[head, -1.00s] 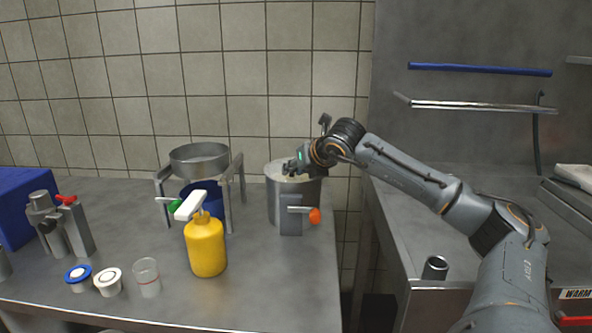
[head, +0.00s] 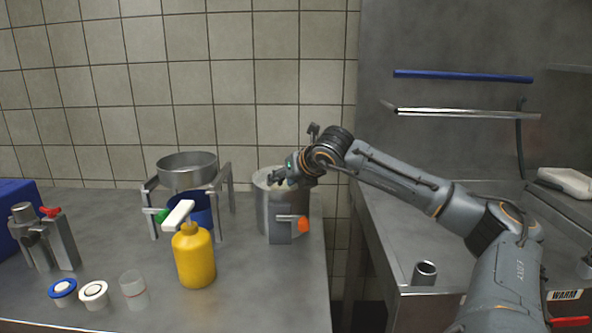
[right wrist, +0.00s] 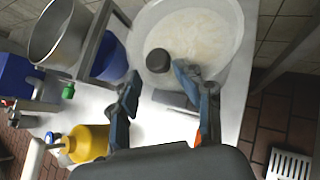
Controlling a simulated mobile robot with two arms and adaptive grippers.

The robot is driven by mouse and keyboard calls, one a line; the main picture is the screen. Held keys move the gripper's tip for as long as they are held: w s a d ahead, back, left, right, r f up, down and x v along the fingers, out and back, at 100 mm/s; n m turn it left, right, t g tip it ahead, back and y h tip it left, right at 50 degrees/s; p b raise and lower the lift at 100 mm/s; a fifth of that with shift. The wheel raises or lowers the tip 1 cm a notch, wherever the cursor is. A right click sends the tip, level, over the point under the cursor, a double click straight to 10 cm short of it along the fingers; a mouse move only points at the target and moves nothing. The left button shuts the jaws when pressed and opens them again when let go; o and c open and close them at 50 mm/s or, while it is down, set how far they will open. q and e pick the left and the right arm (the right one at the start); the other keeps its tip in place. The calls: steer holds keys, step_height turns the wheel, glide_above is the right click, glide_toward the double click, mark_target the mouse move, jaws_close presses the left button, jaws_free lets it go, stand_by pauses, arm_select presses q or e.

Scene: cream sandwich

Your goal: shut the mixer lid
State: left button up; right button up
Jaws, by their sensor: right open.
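The mixer is a grey metal pot (head: 268,218) with an orange-tipped lever (head: 302,224), at the right end of the steel table. In the right wrist view its round top (right wrist: 208,22) shows a pale, cloudy surface with a short dark knob (right wrist: 158,61) near the rim. I cannot tell whether that surface is a lid or the contents. My right gripper (head: 276,180) is at the mixer's top edge in the head view. In the right wrist view its fingers (right wrist: 157,78) are apart and empty, close to the knob. My left gripper is out of view.
A yellow pump bottle (head: 195,258), a metal bowl on a stand (head: 186,168) and a blue container (head: 196,208) are left of the mixer. Small cups (head: 134,290) sit at the front. A gap separates this table from the right-hand counter (head: 395,245).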

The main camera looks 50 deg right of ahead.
steer(key=v, duration=1.1)
steer(key=shift+r, duration=0.2)
